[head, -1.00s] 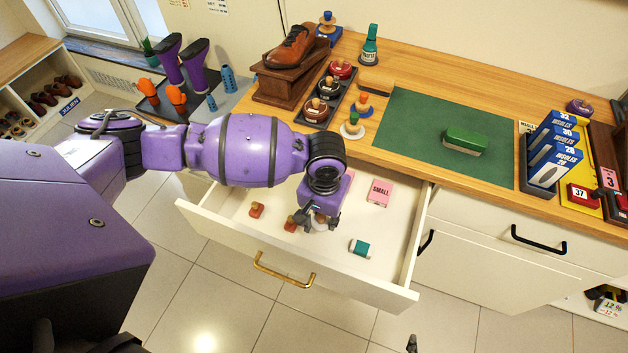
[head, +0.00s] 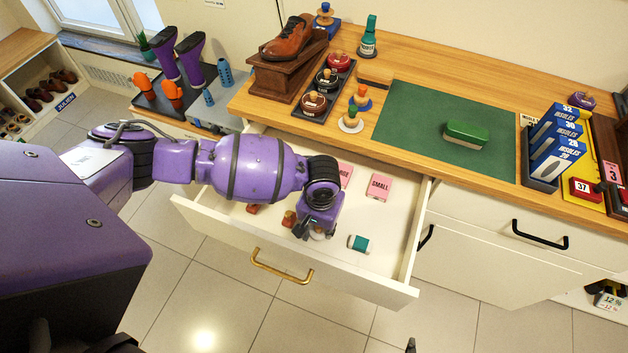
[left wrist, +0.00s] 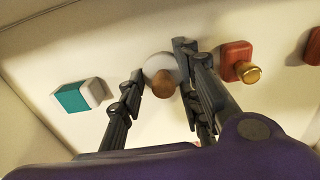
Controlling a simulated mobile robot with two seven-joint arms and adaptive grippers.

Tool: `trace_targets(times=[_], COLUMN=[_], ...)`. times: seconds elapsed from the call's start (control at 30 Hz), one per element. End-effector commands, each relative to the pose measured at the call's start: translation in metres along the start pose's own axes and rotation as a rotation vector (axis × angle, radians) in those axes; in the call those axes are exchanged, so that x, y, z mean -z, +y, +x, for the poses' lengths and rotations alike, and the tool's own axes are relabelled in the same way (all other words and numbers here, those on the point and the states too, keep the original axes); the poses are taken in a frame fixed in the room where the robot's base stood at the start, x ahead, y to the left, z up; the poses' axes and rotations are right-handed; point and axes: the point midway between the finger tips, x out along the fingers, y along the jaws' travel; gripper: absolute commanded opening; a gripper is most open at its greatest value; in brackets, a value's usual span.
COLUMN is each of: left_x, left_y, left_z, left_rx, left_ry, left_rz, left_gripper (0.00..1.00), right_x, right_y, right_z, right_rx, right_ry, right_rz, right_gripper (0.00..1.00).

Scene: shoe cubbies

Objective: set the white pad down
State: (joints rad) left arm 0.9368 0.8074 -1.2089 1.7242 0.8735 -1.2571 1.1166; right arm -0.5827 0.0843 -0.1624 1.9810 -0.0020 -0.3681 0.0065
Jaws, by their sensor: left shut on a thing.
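The white pad (left wrist: 158,66), round with a wooden knob, is between the fingers of my left gripper (left wrist: 160,62) in the left wrist view. In the head view my left gripper (head: 314,230) points down inside the open drawer, shut on the pad, and mostly hides it; a pale edge (head: 318,237) shows below the fingers. The pad is at the drawer floor or just above it; I cannot tell whether it touches. A small dark tip at the bottom edge of the head view may be my right gripper (head: 411,345); its jaws cannot be made out.
The open drawer (head: 400,245) also holds a teal-and-white block (head: 359,243), red blocks with knobs (head: 289,219) and pink boxes (head: 378,187). The block lies right of the gripper, the red ones left. The counter (head: 430,75) above carries a green mat (head: 410,120) and shoe-care items.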

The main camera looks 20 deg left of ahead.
Motion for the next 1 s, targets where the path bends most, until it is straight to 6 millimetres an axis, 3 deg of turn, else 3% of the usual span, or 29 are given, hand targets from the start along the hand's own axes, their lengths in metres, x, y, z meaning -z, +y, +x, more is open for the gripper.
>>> trace_targets(times=[0.03, 0.17, 0.53, 0.67, 1.0], left_x=[0.001, 0.001, 0.002, 0.003, 0.003], left_y=[0.001, 0.001, 0.000, 0.000, 0.000], left_z=[-0.001, -0.001, -0.006, -0.026, -0.098], left_rx=[-0.001, 0.000, 0.001, -0.001, -0.001], left_ry=[0.002, 0.002, 0.004, 0.007, 0.007], left_rz=[0.001, 0.001, 0.001, 0.001, 0.001], left_gripper=[0.36, 0.51, 0.51, 0.51, 0.51], right_x=[0.001, 0.001, 0.002, 0.008, 0.019], right_y=[0.000, 0.000, -0.002, -0.002, -0.008], right_z=[0.000, 0.000, 0.001, -0.001, -0.005], right_rx=[0.000, 0.000, 0.000, 0.001, 0.014], right_ry=[0.001, 0.001, 0.002, 0.010, 0.018], right_rz=[0.000, 0.000, 0.006, 0.007, 0.009], right_gripper=[0.50, 0.50, 0.50, 0.50, 0.50])
